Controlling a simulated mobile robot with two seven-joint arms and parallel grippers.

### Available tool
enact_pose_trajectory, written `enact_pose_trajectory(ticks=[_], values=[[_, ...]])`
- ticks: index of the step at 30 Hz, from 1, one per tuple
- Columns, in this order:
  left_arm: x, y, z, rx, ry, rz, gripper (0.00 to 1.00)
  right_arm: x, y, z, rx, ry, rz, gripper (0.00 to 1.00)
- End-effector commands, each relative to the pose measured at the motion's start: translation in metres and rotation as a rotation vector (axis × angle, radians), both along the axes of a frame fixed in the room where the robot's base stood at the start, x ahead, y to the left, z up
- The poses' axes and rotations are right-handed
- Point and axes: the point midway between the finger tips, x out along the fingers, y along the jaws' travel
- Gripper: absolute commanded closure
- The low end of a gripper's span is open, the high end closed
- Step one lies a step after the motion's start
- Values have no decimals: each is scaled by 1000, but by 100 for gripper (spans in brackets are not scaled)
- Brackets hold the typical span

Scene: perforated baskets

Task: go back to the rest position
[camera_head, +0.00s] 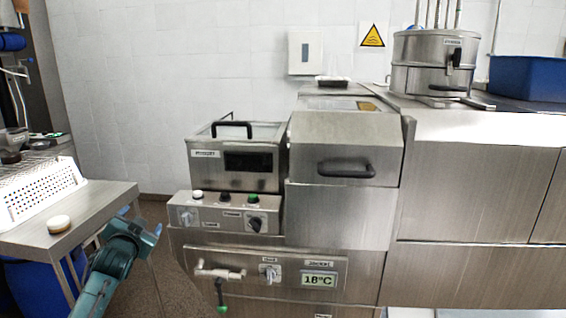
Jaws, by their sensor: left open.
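My left gripper (139,223), teal with dark parts, shows at the lower left. It is open, with nothing seen between its fingers. It is close to the right end of a metal side table (95,203); I cannot tell whether it touches the edge. A white perforated basket (50,187) stands on that table, cut off by the left picture edge. My right gripper is out of view.
A small round, pale-topped item (59,224) sits near the table's front edge. A steel fryer-like unit (235,165) with knobs and a protruding valve (219,272) stands centre. A steel counter (475,190) holds a pot (432,65) and blue bin (527,78). Floor shows between.

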Motion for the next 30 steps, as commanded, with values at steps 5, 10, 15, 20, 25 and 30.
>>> enact_pose_trajectory(ticks=[5,10,15,20,25,30], values=[[-7,-32,-16,-320,-75,-92,25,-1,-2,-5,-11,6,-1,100],[-46,-67,-78,-333,14,-133,25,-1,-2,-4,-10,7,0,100],[-108,-109,-147,-371,124,-183,25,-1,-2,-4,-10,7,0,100],[-198,-158,-209,-442,253,-229,25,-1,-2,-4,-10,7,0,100],[-299,-201,-245,-539,379,-254,25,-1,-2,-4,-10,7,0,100],[-366,-225,-253,-612,459,-253,25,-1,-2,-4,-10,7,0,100]])
